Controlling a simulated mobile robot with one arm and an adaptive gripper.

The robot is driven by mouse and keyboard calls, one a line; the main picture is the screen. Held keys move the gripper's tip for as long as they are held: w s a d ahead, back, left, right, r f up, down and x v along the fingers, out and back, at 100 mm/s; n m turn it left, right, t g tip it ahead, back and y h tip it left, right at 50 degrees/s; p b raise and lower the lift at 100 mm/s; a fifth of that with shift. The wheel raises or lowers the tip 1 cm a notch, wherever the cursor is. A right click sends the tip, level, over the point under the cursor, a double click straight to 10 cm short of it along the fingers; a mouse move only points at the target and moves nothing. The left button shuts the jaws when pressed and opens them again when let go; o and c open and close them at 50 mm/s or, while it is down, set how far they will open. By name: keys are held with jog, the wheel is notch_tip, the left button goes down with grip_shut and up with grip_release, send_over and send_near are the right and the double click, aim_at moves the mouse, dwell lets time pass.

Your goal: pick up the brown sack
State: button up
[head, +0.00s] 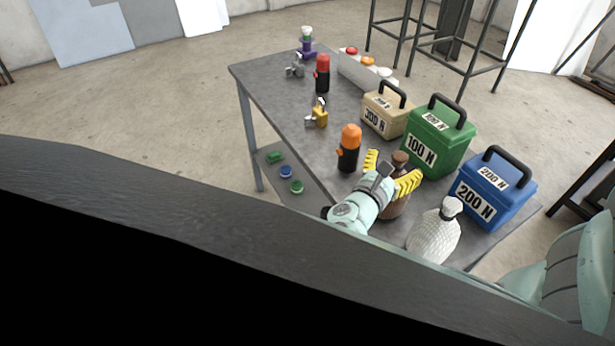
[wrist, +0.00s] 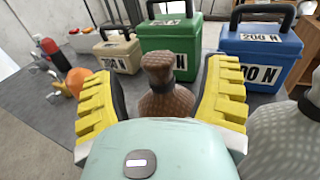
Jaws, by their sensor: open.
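The brown sack (wrist: 167,98) stands upright on the grey table, with a gathered, tied top and a textured body. In the head view the brown sack (head: 398,203) is partly hidden behind my gripper. My gripper (head: 392,172) has yellow ribbed fingers. In the wrist view my gripper (wrist: 165,90) is open, with one finger on each side of the sack's neck and upper body. A gap shows beside the neck on both sides. The sack's lower part is hidden by the gripper body, so I cannot tell whether the fingers touch it there.
A white sack (head: 434,233) stands close on the right. Behind are the green 100 N box (head: 452,141), blue 200 N box (head: 510,188) and beige 300 N box (head: 375,122). An orange-capped bottle (head: 348,150) stands to the left on the table (head: 280,90).

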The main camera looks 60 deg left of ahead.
jog(key=shift+x, duration=1.65)
jog(key=shift+o, duration=0.2)
jog(key=shift+a+r, duration=0.1)
grip_shut()
